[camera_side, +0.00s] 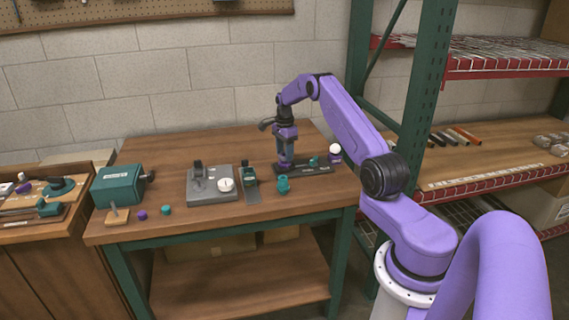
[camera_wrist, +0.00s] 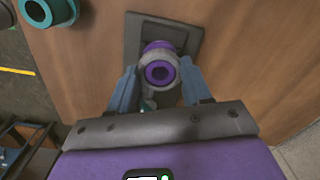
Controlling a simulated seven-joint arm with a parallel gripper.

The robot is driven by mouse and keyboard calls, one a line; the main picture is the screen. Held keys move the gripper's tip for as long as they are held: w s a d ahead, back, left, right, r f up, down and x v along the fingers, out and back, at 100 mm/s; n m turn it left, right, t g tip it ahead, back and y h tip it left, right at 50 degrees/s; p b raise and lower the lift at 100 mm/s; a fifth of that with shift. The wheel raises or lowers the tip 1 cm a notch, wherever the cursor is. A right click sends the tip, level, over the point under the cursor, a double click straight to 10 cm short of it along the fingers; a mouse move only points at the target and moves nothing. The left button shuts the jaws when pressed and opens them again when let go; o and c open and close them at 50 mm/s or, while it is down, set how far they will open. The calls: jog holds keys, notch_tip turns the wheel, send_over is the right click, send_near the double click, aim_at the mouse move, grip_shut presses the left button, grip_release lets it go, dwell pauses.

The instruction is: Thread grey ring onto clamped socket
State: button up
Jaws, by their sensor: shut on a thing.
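In the wrist view, the grey ring (camera_wrist: 147,78) sits between the two blue fingers of my gripper (camera_wrist: 158,82), which is shut on it. The purple socket (camera_wrist: 159,74) shows through the ring's middle, and its purple rim shows beyond the ring. The ring is in line with the socket, but I cannot tell how far down it sits. In the side view, my gripper (camera_side: 285,158) points straight down over the left end of a dark tray (camera_side: 312,169). Ring and socket are too small to tell apart there. The hold on the socket's base is hidden.
A teal fitting (camera_side: 283,185) stands just in front of the gripper, also in the wrist view (camera_wrist: 48,10). A white bulb (camera_side: 334,149) is to the right. A grey fixture (camera_side: 212,184), a narrow plate (camera_side: 251,188) and a teal box (camera_side: 117,186) stand left.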

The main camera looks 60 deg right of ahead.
jog(key=shift+f, duration=0.6)
dwell(1.1)
jog(key=o, duration=0.4)
jog(key=shift+c, duration=0.2)
jog(key=c, duration=0.5)
jog(key=shift+f, duration=0.25)
jog(key=m, duration=0.4)
jog(key=shift+s+m, duration=0.1)
jog(key=shift+m, duration=1.3)
jog(key=shift+f, duration=0.1)
